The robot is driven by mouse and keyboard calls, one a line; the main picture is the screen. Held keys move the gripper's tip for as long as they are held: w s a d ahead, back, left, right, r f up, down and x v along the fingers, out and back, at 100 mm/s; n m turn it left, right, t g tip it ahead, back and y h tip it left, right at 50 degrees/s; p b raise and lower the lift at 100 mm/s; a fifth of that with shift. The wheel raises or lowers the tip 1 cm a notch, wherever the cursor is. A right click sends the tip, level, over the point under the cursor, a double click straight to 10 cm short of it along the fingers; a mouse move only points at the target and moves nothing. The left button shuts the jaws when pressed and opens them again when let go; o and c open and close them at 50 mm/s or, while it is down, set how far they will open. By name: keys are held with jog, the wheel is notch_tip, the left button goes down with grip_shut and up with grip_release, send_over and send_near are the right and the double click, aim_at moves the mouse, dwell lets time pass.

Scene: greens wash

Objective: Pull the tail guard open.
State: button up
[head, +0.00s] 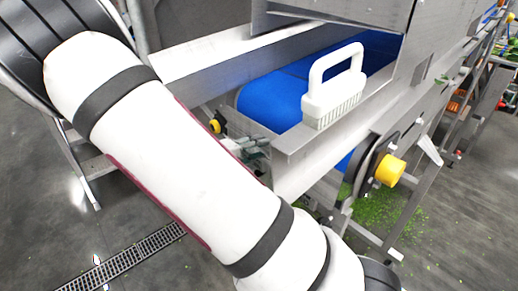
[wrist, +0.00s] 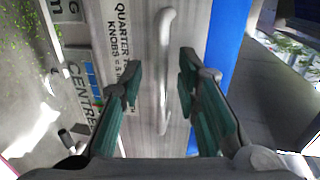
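In the wrist view a pale grey metal panel (wrist: 146,138), which looks like the tail guard, carries a slim bar handle (wrist: 165,70). My gripper (wrist: 160,68) is open, with one teal-padded finger on each side of the handle. A gap shows between each finger and the bar, so the handle is not gripped. Whether the fingertips reach past the bar's depth I cannot tell. In the head view my white arm crosses the left half and hides much of the conveyor's near end. The handle cannot be made out there.
A white brush (head: 335,88) stands on the conveyor's steel frame (head: 310,150), beside the blue belt (head: 275,98). A yellow knob (head: 389,170) sticks out at the right. Green scraps lie on the floor below. A floor drain (head: 125,262) runs at lower left.

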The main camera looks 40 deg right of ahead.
jog(key=shift+d, duration=0.3)
grip_shut()
jog(key=shift+a+f, duration=0.1)
jog(key=shift+f, duration=0.05)
